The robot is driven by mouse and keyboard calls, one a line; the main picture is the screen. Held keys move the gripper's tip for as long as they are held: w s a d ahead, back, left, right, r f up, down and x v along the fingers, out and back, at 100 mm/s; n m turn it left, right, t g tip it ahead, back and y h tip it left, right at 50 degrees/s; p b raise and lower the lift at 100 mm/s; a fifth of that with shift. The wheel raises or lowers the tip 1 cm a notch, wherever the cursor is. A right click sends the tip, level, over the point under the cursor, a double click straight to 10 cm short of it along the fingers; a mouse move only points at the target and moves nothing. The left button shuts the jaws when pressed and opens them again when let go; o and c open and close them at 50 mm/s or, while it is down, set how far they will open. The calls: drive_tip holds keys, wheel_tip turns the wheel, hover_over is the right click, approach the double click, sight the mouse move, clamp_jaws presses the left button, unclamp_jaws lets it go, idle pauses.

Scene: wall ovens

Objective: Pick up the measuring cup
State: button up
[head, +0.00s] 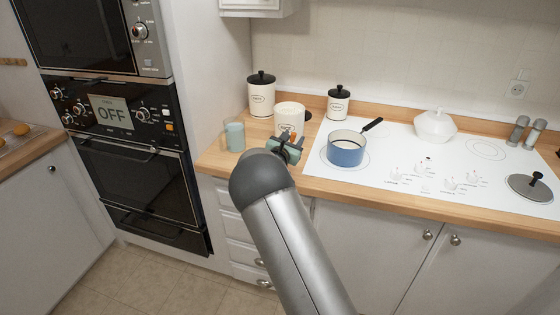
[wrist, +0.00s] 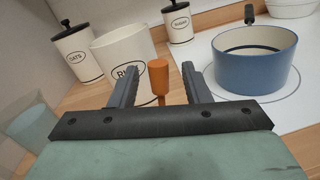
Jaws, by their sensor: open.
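My gripper (head: 288,142) is open over the counter, in front of a white canister (head: 290,114). In the wrist view its two dark fingers (wrist: 161,68) stand apart. An orange handle-like piece (wrist: 159,76) shows between them, in front of the canister's right side; neither finger visibly touches it. I cannot tell whether this piece belongs to the measuring cup, as no cup bowl shows with it. The canister also shows in the wrist view (wrist: 122,50), without a lid on, its label partly hidden by a finger. A clear glass (head: 235,136) with blue-green contents stands left of my gripper.
A blue pot (head: 346,153) with a dark handle sits on the white cooktop (head: 400,177), close to the right of my gripper. Two lidded canisters (head: 261,98) (head: 338,105) stand behind. A wall oven (head: 125,150) is on the left. The right cooktop holds a white lidded pot (head: 435,126).

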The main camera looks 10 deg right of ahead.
drive_tip(key=shift+w, duration=0.15)
clamp_jaws()
